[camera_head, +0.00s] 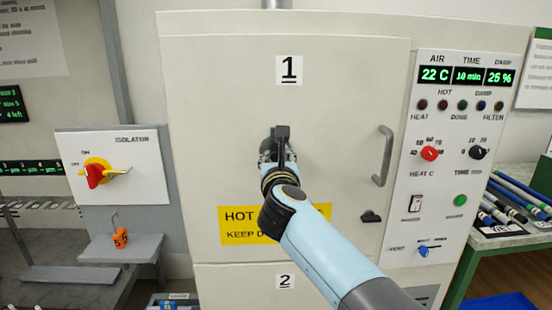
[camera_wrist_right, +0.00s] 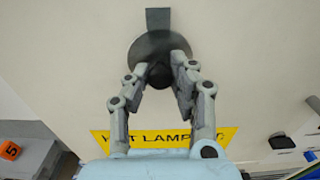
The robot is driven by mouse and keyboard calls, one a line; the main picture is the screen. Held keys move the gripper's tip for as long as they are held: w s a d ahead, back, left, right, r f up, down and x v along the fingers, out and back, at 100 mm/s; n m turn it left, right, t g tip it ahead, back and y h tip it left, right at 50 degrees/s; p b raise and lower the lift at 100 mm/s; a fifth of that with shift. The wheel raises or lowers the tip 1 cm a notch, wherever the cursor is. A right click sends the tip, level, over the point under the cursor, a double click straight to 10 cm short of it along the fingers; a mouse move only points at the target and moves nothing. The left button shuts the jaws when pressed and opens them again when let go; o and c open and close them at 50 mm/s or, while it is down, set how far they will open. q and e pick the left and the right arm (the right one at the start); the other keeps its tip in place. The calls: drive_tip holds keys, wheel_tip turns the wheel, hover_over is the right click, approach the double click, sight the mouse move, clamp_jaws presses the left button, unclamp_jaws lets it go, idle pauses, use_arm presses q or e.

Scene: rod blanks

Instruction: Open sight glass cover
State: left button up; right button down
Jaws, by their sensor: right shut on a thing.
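The sight glass cover is a round grey disc (camera_wrist_right: 150,46) on the oven door (camera_head: 345,90), with a dark tab (camera_wrist_right: 158,20) pointing straight up from it. The tab (camera_head: 283,131) also shows in the head view, just above my right gripper (camera_head: 278,152). In the right wrist view my right gripper (camera_wrist_right: 160,72) is shut on a dark round knob (camera_wrist_right: 160,78) at the lower part of the disc. The disc lies against the door; any glass behind it is hidden. My left gripper is in neither view.
The door handle (camera_head: 383,156) stands out at the right, with a small dark latch (camera_head: 371,216) below. A control panel (camera_head: 455,160) is further right.

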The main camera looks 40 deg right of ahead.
drive_tip(key=shift+a+m+b, duration=0.1)
drive_tip(key=shift+m+b, duration=0.2)
drive_tip(key=m+b, duration=0.1)
drive_tip(key=m, duration=0.1)
drive_tip(key=w+a+m+b, duration=0.1)
drive_tip(key=m+b, duration=0.1)
drive_tip(key=a+m+b, duration=0.1)
drive_tip(key=m+b, duration=0.1)
drive_tip(key=shift+w+r, duration=0.2)
drive_tip(key=shift+r, duration=0.05)
drive_tip(key=m+b, duration=0.2)
drive_tip(key=a+r+m+b, duration=0.1)
drive_tip(key=shift+w+m, duration=0.3)
drive_tip(key=shift+m, duration=0.1)
use_arm(q)
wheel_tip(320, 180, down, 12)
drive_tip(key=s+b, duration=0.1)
drive_tip(key=b, duration=0.2)
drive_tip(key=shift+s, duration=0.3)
use_arm(e)
drive_tip(key=shift+w+a+r+m, duration=0.15)
drive_tip(key=shift+r+m, duration=0.25)
drive_tip(key=shift+m, duration=0.5)
drive_tip(key=shift+a+r+m, duration=0.15)
drive_tip(key=shift+r+m, duration=0.2)
drive_tip(key=shift+m, duration=0.55)
drive_tip(key=shift+r, duration=0.1)
drive_tip(key=c, duration=1.1)
unclamp_jaws()
